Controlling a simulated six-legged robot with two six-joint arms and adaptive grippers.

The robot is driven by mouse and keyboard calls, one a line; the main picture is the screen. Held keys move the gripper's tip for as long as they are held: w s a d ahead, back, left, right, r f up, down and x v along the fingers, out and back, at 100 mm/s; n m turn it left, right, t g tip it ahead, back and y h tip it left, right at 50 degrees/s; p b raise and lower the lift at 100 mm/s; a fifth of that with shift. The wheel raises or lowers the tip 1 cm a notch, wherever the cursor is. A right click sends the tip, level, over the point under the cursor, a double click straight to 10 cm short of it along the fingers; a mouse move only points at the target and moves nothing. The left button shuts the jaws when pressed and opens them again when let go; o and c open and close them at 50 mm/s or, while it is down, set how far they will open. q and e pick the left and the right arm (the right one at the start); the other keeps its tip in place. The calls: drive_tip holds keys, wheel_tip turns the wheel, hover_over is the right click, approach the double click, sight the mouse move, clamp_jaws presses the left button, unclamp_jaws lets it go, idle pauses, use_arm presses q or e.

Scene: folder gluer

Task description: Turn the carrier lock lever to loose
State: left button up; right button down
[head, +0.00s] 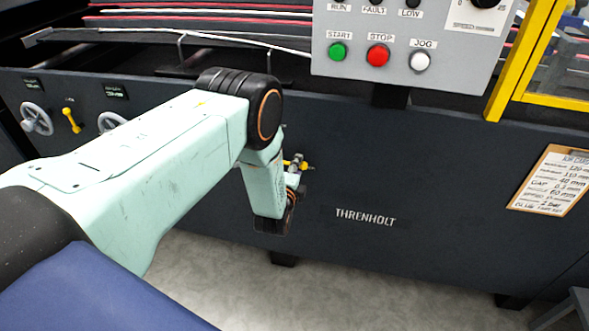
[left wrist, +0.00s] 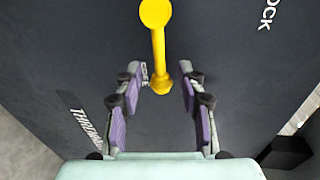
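The yellow carrier lock lever (left wrist: 158,45) shows in the left wrist view at the top middle, against the dark machine panel. It has a large round end at the top and a narrower end between my fingers. My left gripper (left wrist: 161,77) is open, with one purple-padded finger on each side of the lever's lower end. Gaps show on both sides. In the head view, a small part of the yellow lever (head: 303,165) shows beside my left gripper (head: 296,180); my own arm hides most of it. My right gripper is in neither view.
A grey control box (head: 405,55) with green, red and white buttons hangs above right. Another yellow lever (head: 71,121) and handwheels (head: 36,119) are on the panel at left. A clipboard (head: 548,180) hangs at right. The panel around the THRENHOLT lettering (head: 366,218) is clear.

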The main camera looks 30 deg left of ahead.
use_arm(q)
drive_tip(key=shift+s+a, duration=0.1)
drive_tip(key=v, duration=1.2)
idle(0.4)
